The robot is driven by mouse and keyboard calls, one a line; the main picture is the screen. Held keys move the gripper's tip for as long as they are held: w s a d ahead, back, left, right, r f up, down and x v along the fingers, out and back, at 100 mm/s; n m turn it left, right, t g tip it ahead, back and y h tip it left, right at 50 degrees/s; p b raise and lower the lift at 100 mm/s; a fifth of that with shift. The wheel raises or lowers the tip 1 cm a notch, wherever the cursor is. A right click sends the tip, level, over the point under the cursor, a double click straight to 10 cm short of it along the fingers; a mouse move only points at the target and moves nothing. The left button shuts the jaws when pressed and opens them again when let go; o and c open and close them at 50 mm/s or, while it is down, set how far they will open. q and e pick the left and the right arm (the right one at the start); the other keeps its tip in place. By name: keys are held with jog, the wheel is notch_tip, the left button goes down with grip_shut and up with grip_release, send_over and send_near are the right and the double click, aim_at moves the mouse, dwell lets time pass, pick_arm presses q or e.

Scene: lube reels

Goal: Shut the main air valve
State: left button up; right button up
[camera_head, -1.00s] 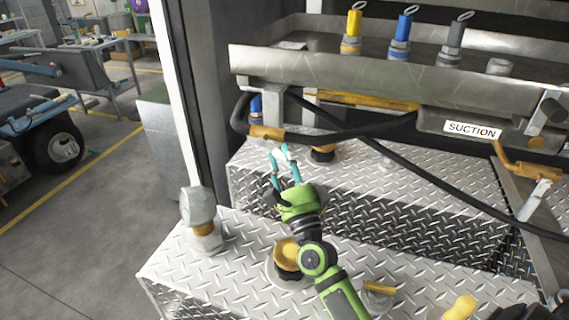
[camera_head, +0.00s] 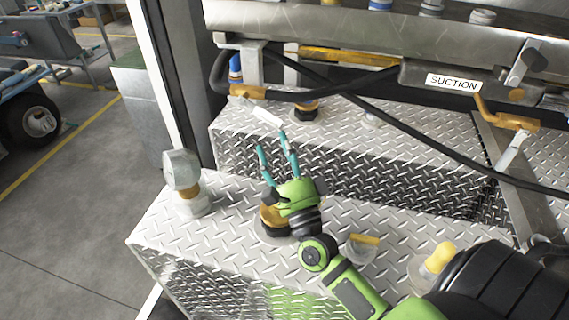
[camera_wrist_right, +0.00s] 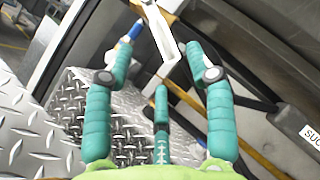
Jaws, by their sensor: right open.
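A yellow valve body (camera_head: 248,91) with a white lever (camera_head: 262,114) sits on the black hose line under the steel tray; no label marks it as the main air valve. The lever slants down to the right. It also shows in the wrist view as a white handle (camera_wrist_right: 162,32) ahead, between the fingers. My right gripper (camera_head: 272,142) is open and empty, its teal fingers pointing up at the lever, just below it. I cannot tell whether they touch it. My left gripper is not in view.
A second yellow valve (camera_head: 510,121) with a white handle hangs right of the SUCTION label (camera_head: 453,82). A black hose (camera_head: 400,135) crosses the tread-plate step (camera_head: 350,150). A capped metal fitting (camera_head: 184,180) stands at left. Open floor (camera_head: 70,220) lies further left.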

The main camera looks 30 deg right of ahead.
jog(key=v, duration=0.4)
